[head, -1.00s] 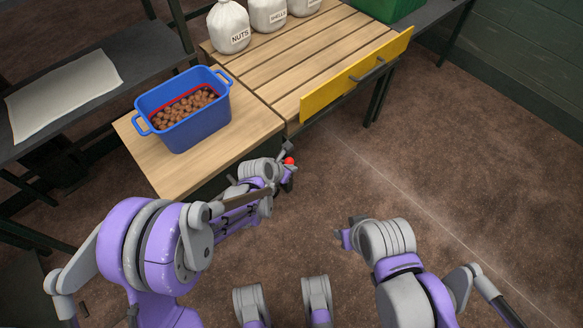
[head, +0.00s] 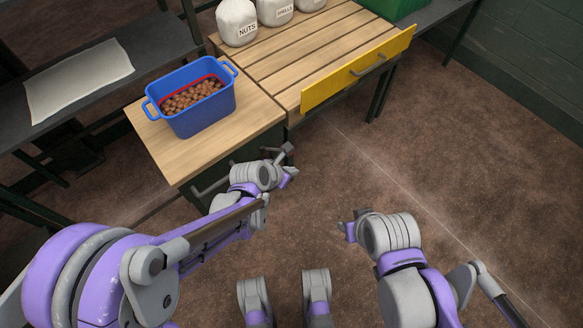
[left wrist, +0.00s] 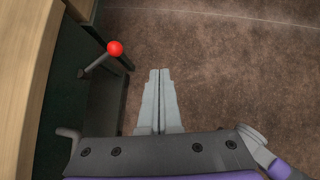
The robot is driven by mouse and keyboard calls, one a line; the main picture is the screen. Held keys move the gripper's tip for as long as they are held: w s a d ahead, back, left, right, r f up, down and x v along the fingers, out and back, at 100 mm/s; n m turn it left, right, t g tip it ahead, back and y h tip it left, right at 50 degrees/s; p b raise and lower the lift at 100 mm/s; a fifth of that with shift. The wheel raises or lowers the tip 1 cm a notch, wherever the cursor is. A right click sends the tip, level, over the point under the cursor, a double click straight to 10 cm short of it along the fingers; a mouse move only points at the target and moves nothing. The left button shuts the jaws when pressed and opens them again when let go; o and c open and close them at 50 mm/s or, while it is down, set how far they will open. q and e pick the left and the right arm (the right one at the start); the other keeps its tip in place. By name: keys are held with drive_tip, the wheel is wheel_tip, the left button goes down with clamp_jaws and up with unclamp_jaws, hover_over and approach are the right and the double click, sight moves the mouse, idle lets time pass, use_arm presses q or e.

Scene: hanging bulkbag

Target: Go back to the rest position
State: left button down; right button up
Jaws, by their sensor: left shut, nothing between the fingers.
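My left gripper (head: 291,172) is in front of the wooden bench's near side, over the floor. Its fingers also show in the left wrist view (left wrist: 160,95), pressed together with nothing between them. A lever with a red ball knob (left wrist: 115,48) stands to the left of these fingers, apart from them. The knob is hidden in the head view. My right gripper (head: 347,230) is low over the floor at centre right, partly hidden by its own wrist. I cannot tell whether it is open.
A blue tub (head: 203,108) of brown nuts stands on the wooden bench (head: 165,155). White sacks (head: 237,22) stand behind, and a yellow panel (head: 355,70) with a handle fronts the slatted table. A dark shelf (head: 160,45) is at left. The brown floor (head: 470,170) at right is clear.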

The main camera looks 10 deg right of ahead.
idle(0.5)
use_arm(q)
drive_tip(key=s+a+r+m+y, duration=0.3)
drive_tip(key=s+a+r+m, duration=0.1)
drive_tip(key=s+a+m, duration=0.75)
drive_tip(key=s+a+r+m+y, duration=0.35)
drive_tip(key=s+a+m, duration=0.55)
drive_tip(key=a+m, duration=0.4)
wheel_tip(320, 180, up, 22)
drive_tip(key=w+m+p, duration=0.1)
drive_tip(key=m+p, duration=0.1)
drive_tip(key=p, duration=1.6)
drive_tip(key=shift+w+d+f, duration=0.25)
drive_tip(key=shift+w+d, duration=0.05)
drive_tip(key=shift+w, duration=0.1)
use_arm(e)
wheel_tip(320, 180, up, 21)
drive_tip(key=w, duration=0.2)
drive_tip(key=shift+f+t, duration=0.2)
drive_tip(key=shift+t, duration=0.2)
use_arm(q)
drive_tip(key=shift+h, duration=0.25)
use_arm(e)
drive_tip(key=shift+s, duration=0.1)
